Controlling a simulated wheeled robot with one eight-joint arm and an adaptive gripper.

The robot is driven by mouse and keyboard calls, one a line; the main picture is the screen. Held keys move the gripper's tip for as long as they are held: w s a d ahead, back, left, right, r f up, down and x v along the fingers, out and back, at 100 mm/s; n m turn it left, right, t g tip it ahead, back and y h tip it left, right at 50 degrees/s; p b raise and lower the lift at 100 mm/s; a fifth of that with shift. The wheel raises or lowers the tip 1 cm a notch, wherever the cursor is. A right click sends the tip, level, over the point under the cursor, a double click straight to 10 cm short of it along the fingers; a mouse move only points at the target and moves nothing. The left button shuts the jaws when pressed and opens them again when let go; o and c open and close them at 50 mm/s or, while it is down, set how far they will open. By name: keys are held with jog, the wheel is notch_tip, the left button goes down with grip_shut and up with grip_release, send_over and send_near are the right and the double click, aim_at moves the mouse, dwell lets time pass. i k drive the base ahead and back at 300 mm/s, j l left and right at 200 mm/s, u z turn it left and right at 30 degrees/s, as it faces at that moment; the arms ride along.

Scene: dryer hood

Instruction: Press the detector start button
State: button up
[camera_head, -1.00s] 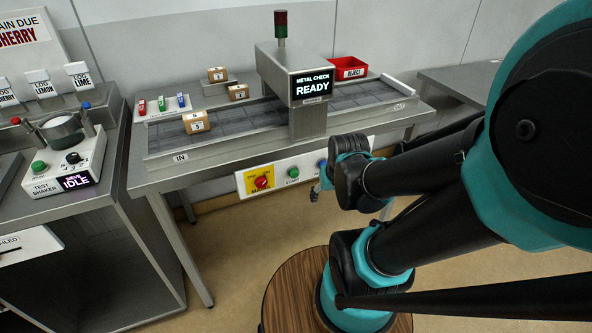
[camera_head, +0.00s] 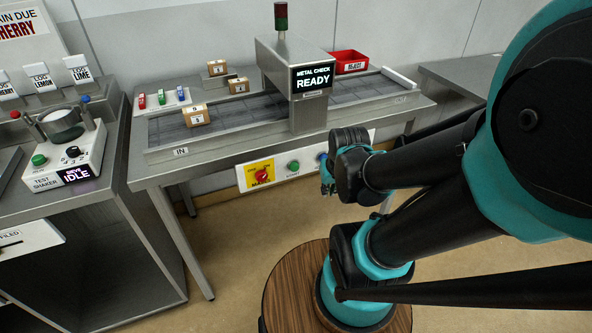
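The metal detector (camera_head: 308,97) spans the belt table, and its screen reads METAL CHECK READY. On the front panel (camera_head: 306,159) below the table edge are a red rotary switch on a yellow plate (camera_head: 261,174), a green button (camera_head: 293,165) and a blue button (camera_head: 322,158) partly hidden by my arm. The green button's small label is too small to read surely. My gripper (camera_head: 327,182) is at the end of my arm, close to the panel, just right of and below the green button. Its fingers are mostly hidden and too small to judge.
Numbered cartons (camera_head: 195,115) stand on and behind the belt (camera_head: 235,113). A red reject bin (camera_head: 349,62) sits behind the detector. A test shaker (camera_head: 68,160) showing IDLE is on the left bench. Open floor lies in front of the table.

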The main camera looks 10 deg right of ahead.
aim_at(294, 166)
jog(key=k+j, duration=0.15)
jog(key=k, duration=0.4)
jog(key=k+j+z, duration=0.1)
jog(key=k, duration=0.5)
